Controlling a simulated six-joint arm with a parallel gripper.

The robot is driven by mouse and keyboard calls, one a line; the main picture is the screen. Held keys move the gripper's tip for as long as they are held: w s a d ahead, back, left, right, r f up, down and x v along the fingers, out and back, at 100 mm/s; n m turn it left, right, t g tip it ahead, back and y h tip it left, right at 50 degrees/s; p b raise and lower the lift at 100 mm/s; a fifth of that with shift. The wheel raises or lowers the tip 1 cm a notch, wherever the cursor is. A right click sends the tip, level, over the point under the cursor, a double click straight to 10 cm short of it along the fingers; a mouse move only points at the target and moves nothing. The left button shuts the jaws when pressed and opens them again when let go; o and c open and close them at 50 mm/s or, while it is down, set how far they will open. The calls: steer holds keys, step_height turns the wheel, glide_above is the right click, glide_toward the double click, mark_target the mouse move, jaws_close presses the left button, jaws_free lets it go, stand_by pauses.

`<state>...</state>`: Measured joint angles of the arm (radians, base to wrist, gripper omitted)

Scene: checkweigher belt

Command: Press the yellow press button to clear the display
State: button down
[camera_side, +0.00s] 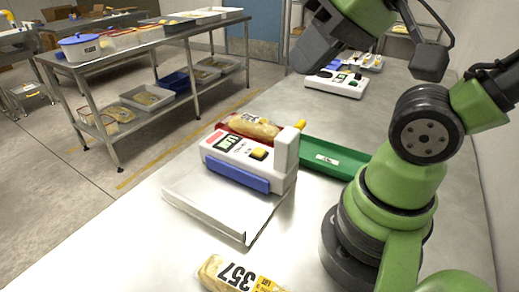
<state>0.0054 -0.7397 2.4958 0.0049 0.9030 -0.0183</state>
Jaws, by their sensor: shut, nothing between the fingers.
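The yellow press button (258,154) sits on the sloped top of a white checkweigher unit (281,178) in the middle of the side view. To its left is a lit green display (228,141) with dark characters, too small to read surely. A blue strip (236,175) runs along the unit's front. My gripper (299,63) is shut and empty, high up at the top of the picture. It is well above the button and apart from it, angled down to the left.
A wrapped loaf (254,126) lies behind the unit, a green tray (335,158) to its right. A metal plate (207,205) is in front. Another loaf labelled 357 (236,275) lies at the front edge. A second white unit (336,82) stands farther back.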

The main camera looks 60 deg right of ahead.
steer(key=n+g+y, duration=0.3)
steer(key=n+y, duration=0.3)
steer(key=n, duration=0.2)
glide_above(258, 149)
step_height(258, 149, down, 12)
steer(key=shift+f, duration=0.15)
steer(key=shift+d+f, duration=0.1)
steer(key=shift+f, duration=4.3)
steer(key=shift+f, duration=0.1)
steer(key=shift+f, duration=0.3)
steer(key=shift+f, duration=0.15)
